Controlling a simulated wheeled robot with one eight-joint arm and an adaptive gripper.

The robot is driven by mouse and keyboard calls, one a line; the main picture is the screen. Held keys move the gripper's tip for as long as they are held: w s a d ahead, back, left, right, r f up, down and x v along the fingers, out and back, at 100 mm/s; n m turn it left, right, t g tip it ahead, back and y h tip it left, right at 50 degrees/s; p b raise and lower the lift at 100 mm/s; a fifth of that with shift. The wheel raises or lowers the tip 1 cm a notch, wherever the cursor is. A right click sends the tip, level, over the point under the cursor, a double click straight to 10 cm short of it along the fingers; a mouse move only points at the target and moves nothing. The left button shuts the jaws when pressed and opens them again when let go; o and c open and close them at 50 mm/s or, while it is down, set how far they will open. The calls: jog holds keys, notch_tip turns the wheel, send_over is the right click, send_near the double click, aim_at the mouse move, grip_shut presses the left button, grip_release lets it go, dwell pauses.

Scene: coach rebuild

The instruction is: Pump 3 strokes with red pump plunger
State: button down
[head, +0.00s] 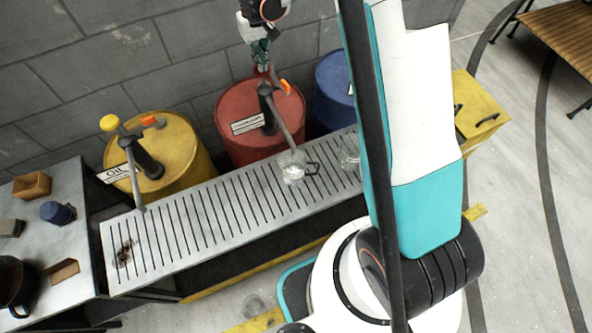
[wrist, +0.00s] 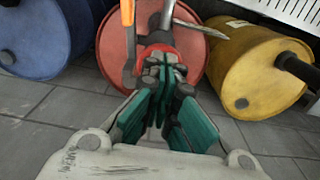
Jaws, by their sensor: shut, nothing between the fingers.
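The red drum (head: 238,112) stands behind the slatted bench, with a dark pump (head: 267,104) on its lid. The pump's red plunger knob (head: 262,73) sits at the top, right under my gripper (head: 263,66). In the wrist view, the red knob (wrist: 158,40) shows just beyond the fingertips of my gripper (wrist: 165,70). The fingers are shut with nothing between them. They overlap the knob in the picture, and I cannot tell whether they touch it. The spout (head: 284,132) slopes down toward a glass mug (head: 292,172).
A yellow drum (head: 190,142) with its own yellow-knobbed pump stands left, and a blue drum (head: 333,92) right. The slatted bench (head: 205,225) runs in front, with another glass (head: 349,156). The grey wall (head: 120,50) is close behind the drums.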

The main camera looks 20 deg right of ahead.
aim_at(262, 74)
jog(key=shift+f+b, duration=1.8)
jog(key=shift+f, duration=0.55)
jog(key=shift+f+b, duration=0.35)
jog(key=shift+f, duration=0.1)
jog(key=shift+r+p, duration=1.95)
jog(key=shift+r, duration=1.8)
jog(key=shift+r+p, duration=1.45)
jog(key=shift+r, duration=1.55)
